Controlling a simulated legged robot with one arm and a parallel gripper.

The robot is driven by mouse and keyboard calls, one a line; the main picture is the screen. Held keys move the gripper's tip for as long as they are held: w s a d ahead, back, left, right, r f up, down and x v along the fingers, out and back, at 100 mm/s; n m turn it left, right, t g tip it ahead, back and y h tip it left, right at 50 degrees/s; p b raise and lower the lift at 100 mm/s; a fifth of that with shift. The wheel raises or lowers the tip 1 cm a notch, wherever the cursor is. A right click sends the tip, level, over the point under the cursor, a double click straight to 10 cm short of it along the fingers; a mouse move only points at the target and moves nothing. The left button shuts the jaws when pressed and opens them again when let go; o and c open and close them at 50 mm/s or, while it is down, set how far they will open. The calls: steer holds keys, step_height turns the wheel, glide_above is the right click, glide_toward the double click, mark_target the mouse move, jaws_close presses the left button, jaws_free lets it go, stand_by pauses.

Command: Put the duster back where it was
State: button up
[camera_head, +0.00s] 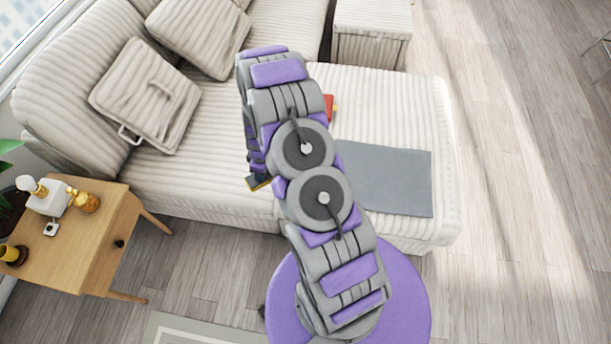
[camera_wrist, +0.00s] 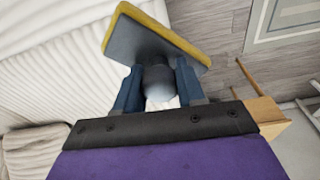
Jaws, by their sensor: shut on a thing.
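The duster (camera_wrist: 150,40) is a flat grey-blue pad with a yellow edge and a rounded grey grip. My gripper (camera_wrist: 158,85) is shut on that grip in the wrist view, with one dark blue finger on each side. The pad is tilted and extends beyond the fingertips. In the head view only a small dark and yellow part of the duster (camera_head: 259,182) shows at the left of my arm, over the sofa's front edge. My arm hides the fingers there.
The cream corduroy sofa (camera_head: 205,110) has several cushions. A grey mat (camera_head: 390,182) lies on its chaise, and a small red and yellow object (camera_head: 330,107) is partly hidden by my arm. A wooden side table (camera_head: 95,235) at left holds small items. Open wood floor (camera_head: 530,200) lies right.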

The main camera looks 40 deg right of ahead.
steer(key=shift+s+d+f+n+g+p, duration=0.3)
steer(key=shift+s+d+f+n+p, duration=0.55)
steer(key=shift+f+n, duration=2.35)
steer(key=shift+s+d+f+n+g+p, duration=0.45)
steer(key=shift+s+f+n, duration=0.95)
steer(key=shift+f, duration=3.15)
steer(key=shift+n+y, duration=0.3)
steer(key=shift+y, duration=0.1)
steer(key=w+d+b, duration=0.1)
steer(key=d, duration=0.3)
steer(key=w+d+f+b, duration=0.1)
steer(key=d+b, duration=0.1)
steer(key=d, duration=0.3)
steer(key=w+d+b, duration=0.1)
steer(key=d, duration=0.3)
steer(key=shift+w+d+f+b, duration=0.2)
steer(key=shift+d+f+b, duration=0.1)
steer(key=shift+d+b, duration=0.1)
steer(key=shift+w+d, duration=0.2)
steer(key=shift+d, duration=0.6)
steer(key=shift+d+f+b, duration=0.2)
steer(key=shift+f+b, duration=0.25)
steer(key=shift+f, duration=0.45)
steer(key=shift+d+f+b, duration=0.2)
steer(key=shift+f+b, duration=0.25)
steer(key=shift+f, duration=0.4)
